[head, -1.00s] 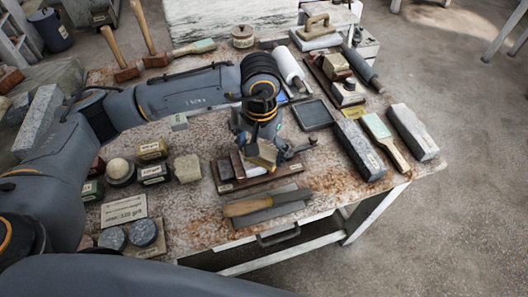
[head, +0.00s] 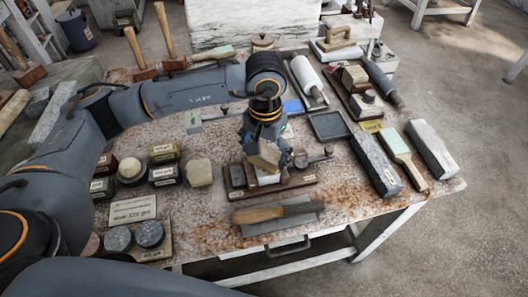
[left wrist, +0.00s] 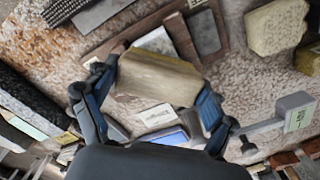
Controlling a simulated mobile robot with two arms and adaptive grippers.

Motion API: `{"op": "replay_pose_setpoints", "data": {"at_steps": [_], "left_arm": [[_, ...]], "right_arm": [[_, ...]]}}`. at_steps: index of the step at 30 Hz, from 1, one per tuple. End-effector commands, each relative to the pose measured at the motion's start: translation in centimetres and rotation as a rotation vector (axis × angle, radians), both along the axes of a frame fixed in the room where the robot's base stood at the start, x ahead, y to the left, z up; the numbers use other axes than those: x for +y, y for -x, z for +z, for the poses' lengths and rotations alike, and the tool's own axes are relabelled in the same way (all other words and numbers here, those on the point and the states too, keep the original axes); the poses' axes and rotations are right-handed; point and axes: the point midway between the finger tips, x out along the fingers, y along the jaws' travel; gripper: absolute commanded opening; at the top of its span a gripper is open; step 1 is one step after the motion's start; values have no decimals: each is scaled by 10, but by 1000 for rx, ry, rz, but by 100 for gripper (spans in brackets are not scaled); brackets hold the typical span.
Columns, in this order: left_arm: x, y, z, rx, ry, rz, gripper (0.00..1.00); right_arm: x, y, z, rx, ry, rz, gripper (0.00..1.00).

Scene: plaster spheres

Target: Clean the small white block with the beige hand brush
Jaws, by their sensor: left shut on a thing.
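My left gripper (head: 266,154) is shut on the beige hand brush (head: 264,159), a blocky pale-tan piece. In the left wrist view the brush (left wrist: 160,77) lies between the two blue-padded fingers (left wrist: 158,92). The small white block (head: 268,179) sits on a dark reddish-brown board (head: 285,187), just below the brush. The brush hides part of the block, so I cannot tell whether they touch. In the left wrist view a pale face of the block (left wrist: 155,40) shows past the brush's edge. My right gripper is out of view.
A rough beige stone (head: 200,172) and several small tins stand to the left. A dark tray (head: 329,126) and long grey stone blocks (head: 375,164) lie to the right.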

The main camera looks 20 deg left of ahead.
Motion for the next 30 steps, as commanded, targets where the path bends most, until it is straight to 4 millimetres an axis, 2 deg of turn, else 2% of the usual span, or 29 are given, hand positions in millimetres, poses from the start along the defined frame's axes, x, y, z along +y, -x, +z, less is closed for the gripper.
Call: {"op": "replay_pose_setpoints", "data": {"at_steps": [8, 17, 27, 30], "left_arm": [[-18, 4, 12, -1, 1, -2, 59], [-18, 4, 13, -1, 0, 0, 59], [-18, 3, 37, -2, 0, 0, 59], [-18, 4, 37, -1, 0, 0, 59]], "right_arm": [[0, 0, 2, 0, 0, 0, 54], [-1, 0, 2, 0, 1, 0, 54], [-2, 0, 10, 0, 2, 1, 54], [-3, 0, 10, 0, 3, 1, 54]]}}
